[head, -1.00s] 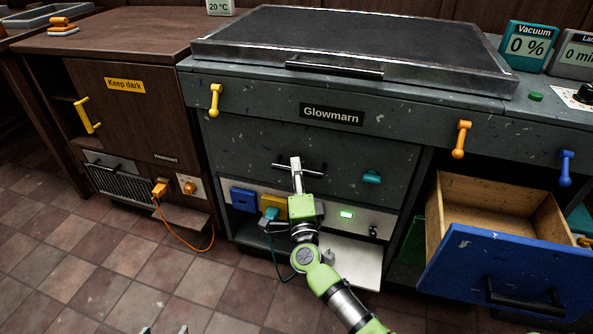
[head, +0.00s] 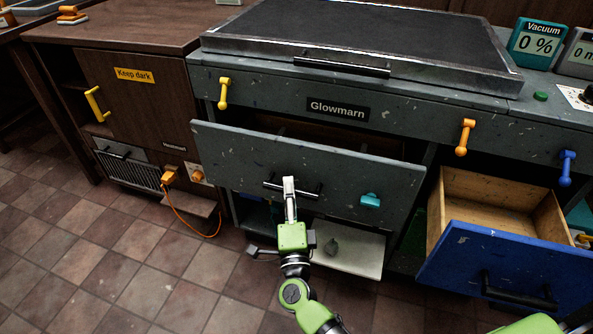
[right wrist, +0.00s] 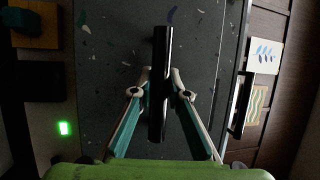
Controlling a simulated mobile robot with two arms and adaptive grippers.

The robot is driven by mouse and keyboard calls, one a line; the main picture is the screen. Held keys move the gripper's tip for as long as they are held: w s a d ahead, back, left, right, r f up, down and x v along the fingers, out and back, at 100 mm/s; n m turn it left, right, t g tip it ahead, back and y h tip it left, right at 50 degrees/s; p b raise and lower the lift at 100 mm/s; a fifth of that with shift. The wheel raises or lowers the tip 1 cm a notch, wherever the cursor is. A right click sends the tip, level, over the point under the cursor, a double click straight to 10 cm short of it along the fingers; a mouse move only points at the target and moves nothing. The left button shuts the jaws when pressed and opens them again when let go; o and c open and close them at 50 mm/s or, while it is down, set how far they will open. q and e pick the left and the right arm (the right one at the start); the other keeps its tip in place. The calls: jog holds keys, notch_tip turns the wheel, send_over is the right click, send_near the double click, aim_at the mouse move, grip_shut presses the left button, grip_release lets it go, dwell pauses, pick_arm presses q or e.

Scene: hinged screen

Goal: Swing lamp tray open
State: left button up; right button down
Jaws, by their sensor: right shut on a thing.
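The lamp tray's grey front (head: 300,160) stands out from the Glowmarn cabinet (head: 285,97), with a dark gap behind its top edge. It has a black bar handle (head: 310,192) and a teal knob (head: 371,200) to the right. My right gripper (head: 289,186) is shut on the handle. In the right wrist view, the gripper's fingers (right wrist: 160,88) press on the dark handle (right wrist: 160,120) from both sides, before the speckled grey front (right wrist: 205,50). My left gripper is out of view.
A blue-fronted drawer (head: 500,262) stands open on the right. An orange cable (head: 187,223) hangs by the brown cabinet (head: 145,95) on the left. A pale board (head: 347,250) lies low under the tray. Tiled floor (head: 130,265) at the front left is clear.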

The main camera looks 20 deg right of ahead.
jog(key=s+a, duration=0.1)
jog(key=s, duration=0.1)
jog(key=s+a, duration=0.1)
jog(key=s, duration=0.1)
jog(key=shift+a+p, duration=0.3)
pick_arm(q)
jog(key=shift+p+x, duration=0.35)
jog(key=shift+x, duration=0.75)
pick_arm(e)
jog(key=s+a, duration=0.4)
jog(key=s, duration=0.1)
jog(key=shift+s, duration=0.4)
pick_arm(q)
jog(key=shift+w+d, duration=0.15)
pick_arm(e)
jog(key=c, duration=1.9)
grip_release()
jog(key=v, duration=1.2)
jog(key=shift+f, duration=0.1)
